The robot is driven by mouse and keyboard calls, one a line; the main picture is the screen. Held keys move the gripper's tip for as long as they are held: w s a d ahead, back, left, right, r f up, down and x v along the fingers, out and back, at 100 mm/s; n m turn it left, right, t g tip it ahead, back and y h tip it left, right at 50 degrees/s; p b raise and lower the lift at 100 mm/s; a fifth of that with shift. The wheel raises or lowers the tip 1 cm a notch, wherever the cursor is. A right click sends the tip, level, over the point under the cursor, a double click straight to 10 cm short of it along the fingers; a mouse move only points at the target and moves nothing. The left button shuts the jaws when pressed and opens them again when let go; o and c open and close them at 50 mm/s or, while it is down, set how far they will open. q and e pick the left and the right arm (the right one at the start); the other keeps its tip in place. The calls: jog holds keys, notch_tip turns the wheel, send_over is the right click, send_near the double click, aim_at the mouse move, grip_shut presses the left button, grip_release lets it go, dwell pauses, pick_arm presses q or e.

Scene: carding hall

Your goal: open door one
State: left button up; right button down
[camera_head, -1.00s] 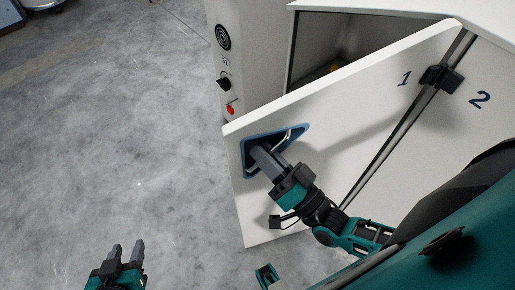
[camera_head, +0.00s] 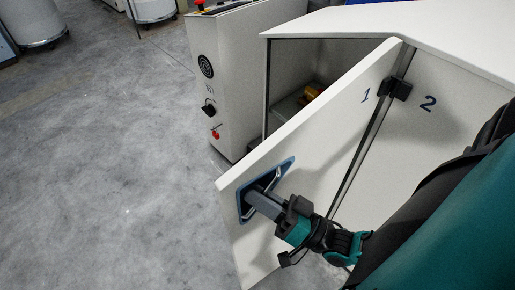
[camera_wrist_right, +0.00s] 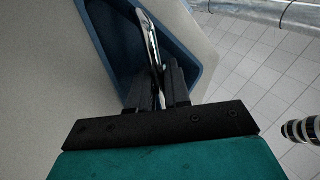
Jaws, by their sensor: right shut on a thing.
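Door one (camera_head: 318,150), a white panel marked 1, stands ajar on the white machine in the head view. Its hinge side is at the right, beside door two (camera_head: 447,135). A blue recessed pull (camera_head: 243,207) with a metal bar handle is near its free edge. My right gripper (camera_head: 254,197) reaches into the recess and is shut on the handle. In the right wrist view the metal handle (camera_wrist_right: 149,38) runs between the dark fingers, with the blue recess (camera_wrist_right: 190,55) around it. My left gripper is not in view.
Behind the door the compartment (camera_head: 345,55) shows, with a yellow item (camera_head: 312,92) inside. A control panel with a black knob (camera_head: 209,108) and red switch (camera_head: 216,133) is left of the opening. The grey floor (camera_head: 110,170) at left is clear.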

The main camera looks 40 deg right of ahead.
dwell(0.3)
jog(key=c, duration=1.3)
grip_release()
jog(key=shift+o, duration=0.3)
jog(key=b+v, duration=0.1)
jog(key=v, duration=1.2)
jog(key=shift+b, duration=0.3)
